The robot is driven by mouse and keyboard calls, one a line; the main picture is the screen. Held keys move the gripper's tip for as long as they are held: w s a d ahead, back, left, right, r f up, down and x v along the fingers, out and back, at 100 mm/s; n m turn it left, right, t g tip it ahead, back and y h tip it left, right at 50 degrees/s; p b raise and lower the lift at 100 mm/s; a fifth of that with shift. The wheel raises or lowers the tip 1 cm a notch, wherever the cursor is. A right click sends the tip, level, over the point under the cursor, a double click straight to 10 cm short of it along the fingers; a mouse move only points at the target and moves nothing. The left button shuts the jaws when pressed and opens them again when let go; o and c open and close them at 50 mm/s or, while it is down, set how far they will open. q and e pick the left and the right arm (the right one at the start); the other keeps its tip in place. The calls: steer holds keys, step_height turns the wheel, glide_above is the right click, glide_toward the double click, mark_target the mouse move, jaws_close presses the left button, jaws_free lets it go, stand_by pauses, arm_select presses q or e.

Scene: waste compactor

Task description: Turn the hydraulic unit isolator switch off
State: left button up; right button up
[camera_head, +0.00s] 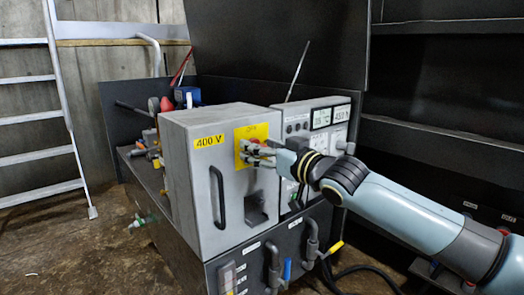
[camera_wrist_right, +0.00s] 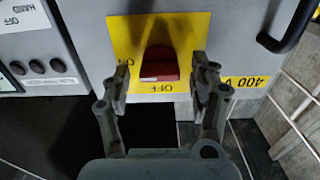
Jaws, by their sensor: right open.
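The isolator switch is a red handle (camera_wrist_right: 159,65) on a yellow plate (camera_wrist_right: 122,33) marked ON and OFF, seen upside down in the right wrist view. In the head view the plate (camera_head: 250,132) is on the front of a grey 400 V box (camera_head: 190,175), and the gripper mostly hides the handle. My right gripper (camera_head: 254,155) is open in front of the plate. In the wrist view its fingers (camera_wrist_right: 161,75) stand on either side of the red handle; I cannot tell whether they touch it. Which marking the handle points to is unclear. My left gripper is out of view.
A panel with displays (camera_head: 331,117) is close on the right. Valves with yellow and blue levers (camera_head: 334,248) are below. A ladder (camera_head: 50,105) leans at the left.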

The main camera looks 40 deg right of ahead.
steer(key=c, duration=1.2)
steer(key=shift+o, duration=0.2)
steer(key=shift+n, duration=0.4)
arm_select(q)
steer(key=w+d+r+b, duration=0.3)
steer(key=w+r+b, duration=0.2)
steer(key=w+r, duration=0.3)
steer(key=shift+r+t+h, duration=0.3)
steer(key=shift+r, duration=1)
arm_select(e)
steer(key=shift+a+f+n, duration=0.1)
steer(key=shift+f+n, duration=0.05)
steer(key=shift+n, duration=2.7)
steer(key=shift+a+f+n, duration=0.1)
steer(key=shift+n, duration=2.8)
steer(key=shift+a+f+n, duration=0.1)
steer(key=shift+f+n, duration=0.05)
steer(key=shift+n, duration=2.7)
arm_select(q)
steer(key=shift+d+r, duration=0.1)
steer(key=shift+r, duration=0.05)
arm_select(e)
steer(key=shift+d, duration=0.1)
